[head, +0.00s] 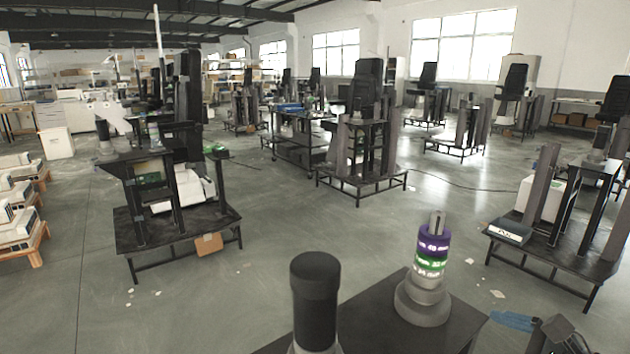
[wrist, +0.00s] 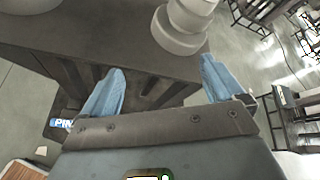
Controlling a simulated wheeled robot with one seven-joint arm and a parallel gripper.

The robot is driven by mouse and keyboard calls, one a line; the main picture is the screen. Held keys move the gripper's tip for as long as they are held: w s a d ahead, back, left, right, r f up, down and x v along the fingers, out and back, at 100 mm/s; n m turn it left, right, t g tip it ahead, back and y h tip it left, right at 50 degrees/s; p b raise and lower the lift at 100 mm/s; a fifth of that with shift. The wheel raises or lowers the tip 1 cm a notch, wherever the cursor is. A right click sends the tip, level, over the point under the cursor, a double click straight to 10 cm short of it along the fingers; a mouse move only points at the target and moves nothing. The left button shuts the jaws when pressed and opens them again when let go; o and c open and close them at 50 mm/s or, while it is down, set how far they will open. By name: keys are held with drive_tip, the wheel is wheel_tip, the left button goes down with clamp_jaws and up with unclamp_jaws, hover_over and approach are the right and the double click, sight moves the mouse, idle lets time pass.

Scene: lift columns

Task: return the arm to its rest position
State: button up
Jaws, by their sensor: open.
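My gripper (wrist: 160,88) shows in the wrist view with its two blue fingers spread apart and nothing between them. In the head view my gripper (head: 514,321) is at the bottom right, just off the right corner of a dark tabletop (head: 385,318). On that top stands a grey stepped column (head: 423,298) with a purple ring (head: 433,242) and a green ring (head: 430,264). The base of a pale stepped round piece (wrist: 178,34) shows beyond the fingers in the wrist view, apart from them.
A black-capped cylinder (head: 315,290) stands upright left of the ringed column. A dark stand with upright columns (head: 545,248) is at the right, another (head: 178,222) at the left. Open grey floor (head: 290,225) lies between them.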

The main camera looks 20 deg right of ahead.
drive_tip(key=s+a+f+n+h, duration=0.2)
drive_tip(key=s+a+f+n, duration=0.2)
drive_tip(key=s+a+n, duration=0.3)
drive_tip(key=s+a+f+n+h, duration=0.2)
drive_tip(key=s+a+f+n, duration=0.2)
drive_tip(key=s, duration=0.4)
drive_tip(key=s+a+r+n+t, duration=0.1)
drive_tip(key=s+a+r+n, duration=0.2)
drive_tip(key=s+n, duration=0.4)
drive_tip(key=s+a+r+n+t+y, duration=0.1)
drive_tip(key=s+a+r+n, duration=0.2)
drive_tip(key=s+r+n, duration=0.3)
drive_tip(key=s+n, duration=0.2)
drive_tip(key=n, duration=0.1)
drive_tip(key=shift+s+a+r, duration=0.15)
drive_tip(key=shift+s+r, duration=0.1)
drive_tip(key=shift+c, duration=0.3)
